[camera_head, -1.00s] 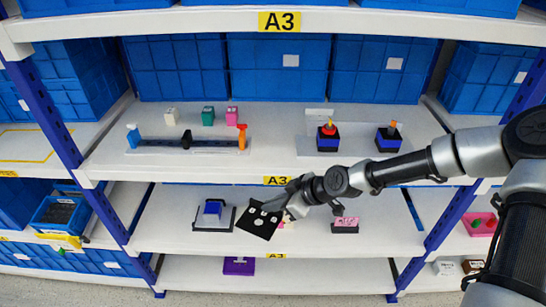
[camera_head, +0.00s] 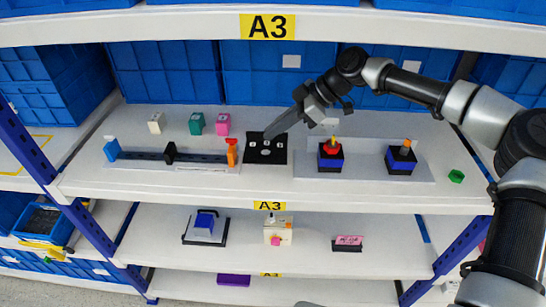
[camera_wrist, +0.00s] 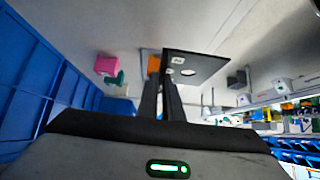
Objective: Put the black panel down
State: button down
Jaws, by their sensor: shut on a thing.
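The black panel (camera_head: 264,153) is a flat square with several light marks and a pale round spot. In the head view it is over the middle shelf, between the orange end of a slider track and a white base plate. I cannot tell if it touches the shelf. My gripper (camera_head: 271,135) is shut on its rear edge, reaching down from the back right. In the wrist view the fingers (camera_wrist: 161,88) meet at the near side of the panel (camera_wrist: 196,69), which looks tilted in that view.
The slider track (camera_head: 190,158) lies close to the left. Pink (camera_head: 223,124), green (camera_head: 196,124) and white (camera_head: 156,124) blocks stand behind it. Red-topped (camera_head: 330,157) and orange-topped (camera_head: 402,158) switches stand on the white plate (camera_head: 366,170) to the right. Blue bins line the back.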

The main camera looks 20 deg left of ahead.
aim_at(274, 151)
notch_tip(274, 151, down, 8)
jog(key=shift+s+r+p, duration=0.15)
jog(key=shift+r+p, duration=0.1)
jog(key=shift+p, duration=0.1)
jog(key=shift+f, duration=0.1)
jog(key=shift+f+b, duration=0.5)
jog(key=shift+b, duration=0.05)
jog(key=c, duration=1.9)
grip_release()
jog(key=shift+r+p, duration=0.55)
jog(key=b+v, duration=0.1)
jog(key=v, duration=1.1)
